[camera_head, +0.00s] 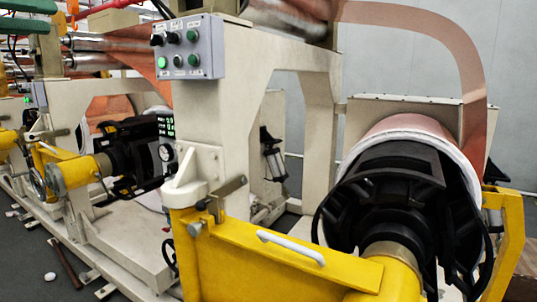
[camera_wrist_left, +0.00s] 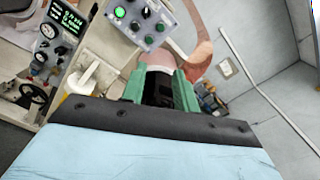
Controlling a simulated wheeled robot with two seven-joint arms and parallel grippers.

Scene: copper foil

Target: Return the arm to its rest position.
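My left gripper (camera_wrist_left: 158,78) shows in the left wrist view, with two green fingers standing apart beyond a dark plate and a light blue cover. I see nothing held between the fingers; part of the machine with a dark gap shows behind them. I cannot make out either gripper in the head view, so the left arm's pose is hard to judge there. The right gripper is in neither view.
A copper foil roll (camera_head: 405,135) on a black chuck (camera_head: 395,200) fills the right, with a yellow arm (camera_head: 270,255) in front. A grey control box (camera_head: 188,48) is fixed to a cream frame (camera_head: 210,125). A grey wall (camera_wrist_left: 270,70) shows in the wrist view.

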